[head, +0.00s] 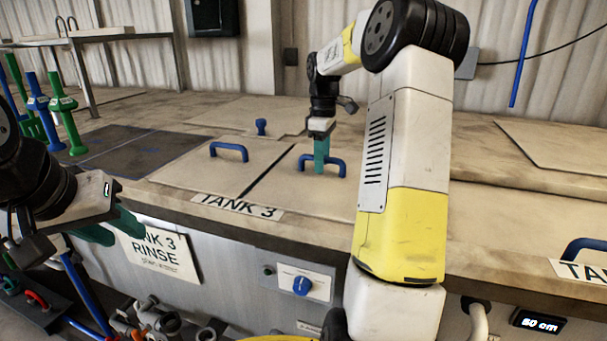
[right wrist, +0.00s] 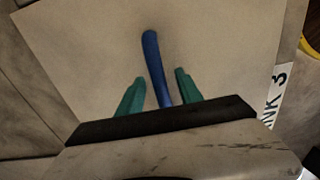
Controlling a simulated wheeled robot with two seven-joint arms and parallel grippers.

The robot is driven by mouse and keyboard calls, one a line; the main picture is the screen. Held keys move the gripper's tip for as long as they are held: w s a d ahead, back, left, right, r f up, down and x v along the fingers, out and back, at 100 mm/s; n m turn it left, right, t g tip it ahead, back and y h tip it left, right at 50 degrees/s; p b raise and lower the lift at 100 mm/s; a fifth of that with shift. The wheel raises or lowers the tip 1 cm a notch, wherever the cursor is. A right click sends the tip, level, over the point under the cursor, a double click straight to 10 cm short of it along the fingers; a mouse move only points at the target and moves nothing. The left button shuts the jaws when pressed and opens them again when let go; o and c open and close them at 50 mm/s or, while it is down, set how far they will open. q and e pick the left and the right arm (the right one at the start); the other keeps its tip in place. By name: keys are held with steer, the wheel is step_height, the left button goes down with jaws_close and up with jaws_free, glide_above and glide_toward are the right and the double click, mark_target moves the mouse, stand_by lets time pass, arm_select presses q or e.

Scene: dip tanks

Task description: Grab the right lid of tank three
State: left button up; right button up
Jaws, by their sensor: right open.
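Tank three has two flat beige lids beside the "TANK 3" label (head: 238,206). The left lid (head: 195,172) and the right lid (head: 290,206) each carry a blue handle. My right gripper (head: 322,170) is over the right lid, at its blue handle (head: 340,164). In the right wrist view the blue handle (right wrist: 152,55) runs between the two green fingers (right wrist: 160,85), with a gap on both sides. The fingers are open. My left gripper (head: 115,230) is at the left in front of the tank's edge, its green fingers showing; their gap is unclear.
A dark panel (head: 130,150) lies left of the tank lids. Green and blue posts (head: 65,120) stand at the far left. A blue knob (head: 302,285) is on the tank front. Another lid with a blue handle (head: 578,248) is at the right edge.

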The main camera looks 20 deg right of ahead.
jaws_close()
steer(key=shift+r, duration=0.1)
stand_by(1.3)
